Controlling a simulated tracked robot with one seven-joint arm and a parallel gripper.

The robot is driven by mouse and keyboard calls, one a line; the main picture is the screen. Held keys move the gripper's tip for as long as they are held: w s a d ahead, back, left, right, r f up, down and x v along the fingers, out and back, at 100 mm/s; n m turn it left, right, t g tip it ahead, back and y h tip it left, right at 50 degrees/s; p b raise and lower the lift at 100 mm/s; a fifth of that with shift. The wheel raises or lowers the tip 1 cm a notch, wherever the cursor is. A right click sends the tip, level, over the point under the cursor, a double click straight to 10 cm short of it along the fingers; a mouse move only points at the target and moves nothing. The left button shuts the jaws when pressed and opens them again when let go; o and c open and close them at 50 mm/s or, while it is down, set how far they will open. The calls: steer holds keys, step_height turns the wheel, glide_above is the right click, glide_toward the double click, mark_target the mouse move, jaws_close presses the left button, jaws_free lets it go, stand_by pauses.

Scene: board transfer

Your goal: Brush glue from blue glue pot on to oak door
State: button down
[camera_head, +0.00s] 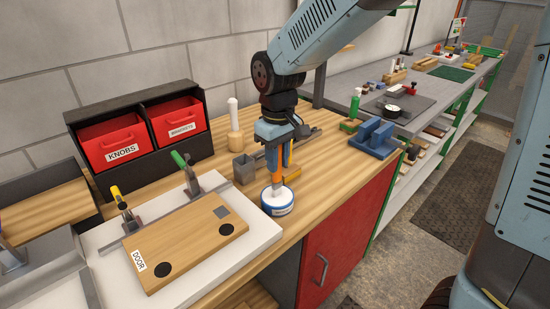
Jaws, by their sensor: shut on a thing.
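The oak door (186,240) lies flat on a white board (253,245), with a "DOOR" label, two dark round spots and a grey square on its face. The blue glue pot (284,209) stands on the wooden bench just right of the white board. My gripper (281,167) points down above the pot and is shut on a brush (276,187) with an orange handle. The brush is upright, and its lower end is at the pot's mouth. I cannot tell how deep the bristles sit in the glue.
Two clamps, one yellow-tipped (119,196) and one green-tipped (184,166), stand at the door's back edge. Red bins (112,140) marked KNOBS and BRACKETS stand behind. A grey square holder (244,168) and a blue block (373,138) are near the pot.

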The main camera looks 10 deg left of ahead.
stand_by(0.6)
steer(key=shift+r, duration=3.45)
